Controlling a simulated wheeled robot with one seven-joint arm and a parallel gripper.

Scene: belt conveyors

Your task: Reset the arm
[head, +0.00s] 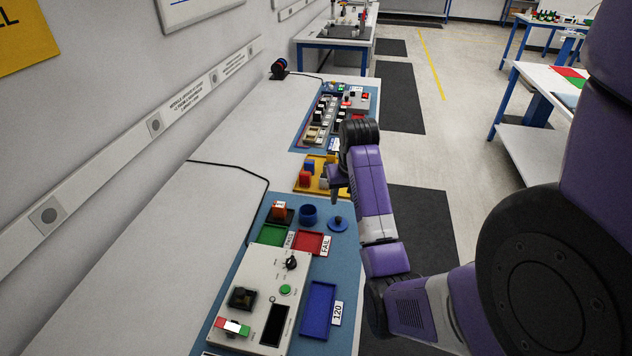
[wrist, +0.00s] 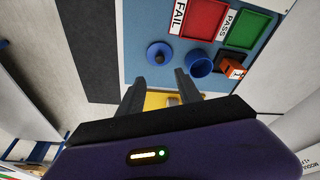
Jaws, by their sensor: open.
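My gripper (wrist: 157,84) is open in the wrist view, with its two dark fingers apart and nothing between them. Its fingers point toward the blue mat (wrist: 140,40). A blue knobbed lid (wrist: 159,53) and a blue round cup (wrist: 200,64) lie beyond the fingertips. In the head view my arm reaches forward from the right. My gripper (head: 338,183) hangs above the yellow mat (head: 318,186), close to its right part, and is partly hidden by my arm. A gap between gripper and table cannot be judged exactly.
The near blue mat holds a green tray (head: 272,235), a red tray (head: 308,243), a control box (head: 262,295) and a blue bin (head: 318,308). Blocks stand on the yellow mat. The white table (head: 165,235) is bare at left.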

